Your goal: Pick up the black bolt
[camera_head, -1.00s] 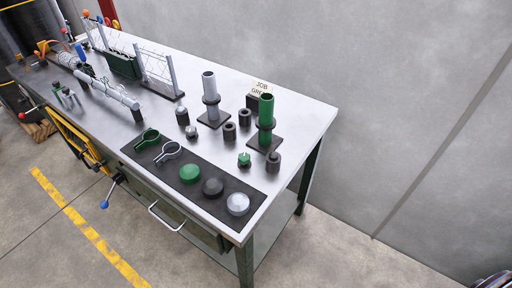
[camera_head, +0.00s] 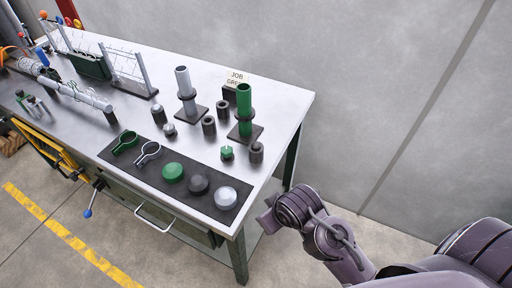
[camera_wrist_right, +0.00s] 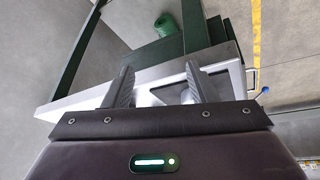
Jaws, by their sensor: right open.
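Several small dark cylindrical pieces stand on the steel workbench (camera_head: 292,112). One dark piece (camera_head: 256,152) stands near the right edge beside a green bolt-like piece (camera_head: 227,152); another dark piece (camera_head: 209,125) and a third (camera_head: 222,108) stand farther back. Which one is the black bolt is too small to tell for sure. My right gripper (camera_head: 268,217) is off the bench's right end, apart from all these pieces. In the right wrist view my right gripper (camera_wrist_right: 158,78) has its two fingers apart and nothing between them. My left gripper is not in view.
A dark mat (camera_head: 150,178) with clamps and round caps lies at the front. A drawer handle (camera_head: 155,220) sticks out below. A wall stands behind.

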